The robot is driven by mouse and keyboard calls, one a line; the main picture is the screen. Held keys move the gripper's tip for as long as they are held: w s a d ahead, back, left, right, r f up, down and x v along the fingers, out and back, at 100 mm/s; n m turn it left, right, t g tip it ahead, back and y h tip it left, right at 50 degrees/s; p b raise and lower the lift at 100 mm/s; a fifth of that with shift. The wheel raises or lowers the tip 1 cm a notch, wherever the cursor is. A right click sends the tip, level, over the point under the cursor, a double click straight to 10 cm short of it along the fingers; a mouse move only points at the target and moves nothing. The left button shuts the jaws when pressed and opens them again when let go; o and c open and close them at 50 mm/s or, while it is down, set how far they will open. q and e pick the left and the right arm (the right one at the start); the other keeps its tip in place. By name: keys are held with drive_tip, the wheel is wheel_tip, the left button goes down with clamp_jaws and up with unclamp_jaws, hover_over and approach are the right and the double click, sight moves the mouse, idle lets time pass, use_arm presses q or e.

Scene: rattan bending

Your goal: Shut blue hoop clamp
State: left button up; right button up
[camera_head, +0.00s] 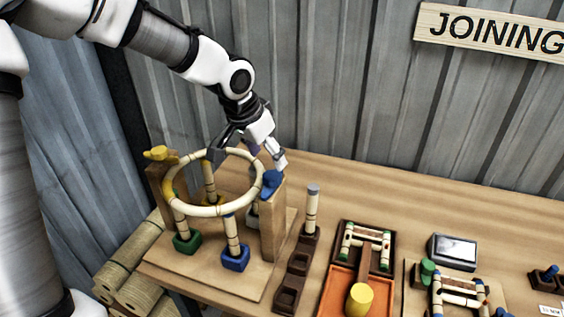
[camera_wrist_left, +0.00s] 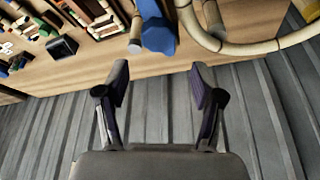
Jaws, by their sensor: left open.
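The blue hoop clamp (camera_head: 271,181) sits on top of the right wooden post (camera_head: 272,230), beside the rim of the pale rattan hoop (camera_head: 220,211). Whether it is open or shut over the hoop I cannot tell. In the left wrist view the blue clamp (camera_wrist_left: 158,36) and part of the hoop (camera_wrist_left: 245,48) show at the top, beyond the fingertips. My left gripper (camera_head: 248,155) is open and empty, above the back of the hoop and close to the clamp, apart from it. It also shows in the left wrist view (camera_wrist_left: 158,80). My right gripper is out of view.
A yellow clamp (camera_head: 160,154) tops the left post. Short rattan posts in green (camera_head: 186,242) and blue (camera_head: 235,258) feet stand under the hoop. A dark block row (camera_head: 299,263), an orange tray (camera_head: 335,292) and a rattan frame (camera_head: 365,243) lie to the right. A corrugated wall is behind.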

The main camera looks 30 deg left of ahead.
sight(273, 174)
use_arm(q)
drive_tip(key=shift+s+d+f, duration=0.15)
drive_tip(key=shift+s+f, duration=0.75)
drive_tip(key=shift+f, duration=0.1)
drive_tip(key=w+f, duration=0.3)
drive_tip(key=f, duration=0.1)
drive_tip(key=shift+w+p, duration=0.25)
drive_tip(key=shift+p, duration=0.15)
drive_tip(key=shift+s+d+r, duration=0.1)
drive_tip(key=shift+s+r, duration=0.25)
drive_tip(key=shift+s, duration=0.2)
drive_tip(key=c, duration=0.3)
drive_tip(key=shift+s+r, duration=0.1)
drive_tip(key=shift+s, duration=0.1)
drive_tip(key=c, duration=0.6)
drive_tip(key=shift+w, duration=0.1)
drive_tip(key=shift+c, duration=1.2)
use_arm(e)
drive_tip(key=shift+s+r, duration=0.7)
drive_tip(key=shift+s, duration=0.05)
